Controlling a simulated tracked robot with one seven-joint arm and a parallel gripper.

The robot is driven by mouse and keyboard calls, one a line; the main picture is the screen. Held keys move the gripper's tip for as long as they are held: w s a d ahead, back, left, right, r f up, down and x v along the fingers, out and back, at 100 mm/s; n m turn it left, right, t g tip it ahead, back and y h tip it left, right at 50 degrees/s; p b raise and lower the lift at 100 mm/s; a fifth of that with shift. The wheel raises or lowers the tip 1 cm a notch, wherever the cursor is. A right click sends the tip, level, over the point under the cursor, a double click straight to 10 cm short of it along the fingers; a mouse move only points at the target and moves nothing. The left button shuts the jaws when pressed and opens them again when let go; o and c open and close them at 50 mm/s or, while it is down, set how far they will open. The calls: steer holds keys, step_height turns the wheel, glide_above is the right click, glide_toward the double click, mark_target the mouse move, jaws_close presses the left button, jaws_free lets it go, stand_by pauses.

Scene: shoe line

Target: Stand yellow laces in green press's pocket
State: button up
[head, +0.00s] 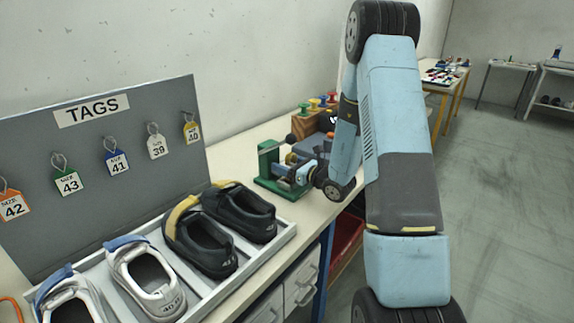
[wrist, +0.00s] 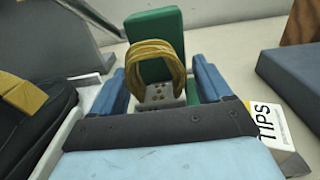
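The yellow laces (wrist: 155,52) form an upright loop in the wrist view. They stand in front of the green press's upright block (wrist: 157,24), above a grey holed plate (wrist: 165,93). My gripper (wrist: 160,68) has its two blue fingers spread on either side of the laces. The left finger is very close to the loop, and a small gap shows at the right finger. The loop's lower end is partly hidden, so its seating in the pocket is unclear. In the head view, the green press (head: 268,165) stands on the bench, with my gripper (head: 296,168) at it.
A white box marked TIPS (wrist: 270,122) lies right of my gripper. A grey block (wrist: 290,78) stands farther right. A tray (head: 262,251) of shoes is left of the press, below the TAGS board (head: 95,150). A wooden rack with coloured pegs (head: 307,122) stands behind.

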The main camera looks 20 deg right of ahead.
steer(key=shift+o, duration=0.3)
steer(key=v, duration=1.3)
steer(key=shift+s+d, duration=0.3)
steer(key=s+a+r+n+g+y, duration=0.2)
steer(key=s+a+r+n+g, duration=1.15)
steer(key=a+n, duration=0.2)
steer(key=s+d+r+n+t+h, duration=0.2)
steer(key=s+d+r+n+h, duration=0.2)
steer(key=s+r+n+h, duration=0.1)
steer(key=s+d+r+n+t+h, duration=0.2)
steer(key=s+d+r+n+h, duration=0.2)
steer(key=s+n+h, duration=0.3)
steer(key=shift+s+d+r+n+h, duration=0.3)
steer(key=shift+s+r+n, duration=0.4)
steer(key=shift+s, duration=0.3)
